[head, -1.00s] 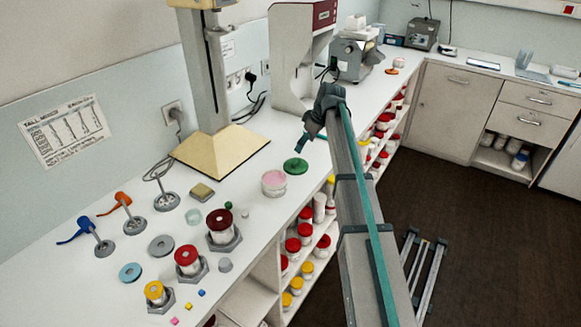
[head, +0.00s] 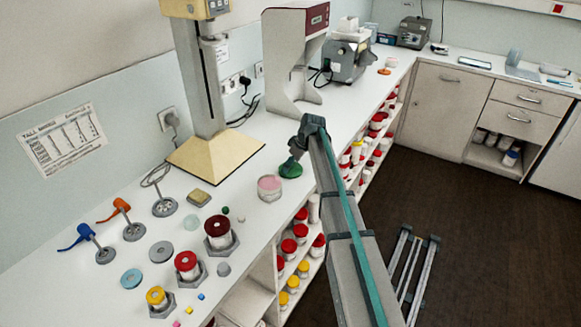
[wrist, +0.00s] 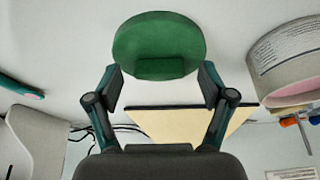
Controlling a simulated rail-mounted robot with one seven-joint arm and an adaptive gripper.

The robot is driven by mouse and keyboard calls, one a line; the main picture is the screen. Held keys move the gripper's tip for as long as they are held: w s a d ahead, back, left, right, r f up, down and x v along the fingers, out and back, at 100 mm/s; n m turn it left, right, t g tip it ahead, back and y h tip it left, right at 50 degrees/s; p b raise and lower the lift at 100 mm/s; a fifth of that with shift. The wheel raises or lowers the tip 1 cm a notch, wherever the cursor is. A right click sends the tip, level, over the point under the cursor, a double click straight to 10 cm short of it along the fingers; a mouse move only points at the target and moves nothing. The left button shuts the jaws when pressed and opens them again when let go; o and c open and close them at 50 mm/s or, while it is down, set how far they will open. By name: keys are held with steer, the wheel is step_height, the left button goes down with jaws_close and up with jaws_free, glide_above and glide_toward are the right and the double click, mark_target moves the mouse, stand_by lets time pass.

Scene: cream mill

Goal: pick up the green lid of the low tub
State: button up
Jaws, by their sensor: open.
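The green lid (head: 290,170) lies on the white counter, to the right of the low tub (head: 270,189), which is white with a pink top. In the wrist view the round green lid (wrist: 158,35) is straight ahead, with a darker green block-like grip on its near side. My gripper (head: 294,160) is just above the lid in the head view. In the wrist view my gripper (wrist: 160,84) is open, with one finger on each side of the lid's grip and nothing held. I cannot tell whether the fingers touch the lid. The tub (wrist: 290,60) is at the right.
A cream stand base (head: 215,160) with a tall column is behind and to the left. A pale machine (head: 285,60) stands further back. Jars with red and yellow lids (head: 188,266) and small pieces are on the front counter. Shelves of jars are below the counter's right edge.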

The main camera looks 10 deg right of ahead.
steer(key=c, duration=0.9)
steer(key=shift+r, duration=0.1)
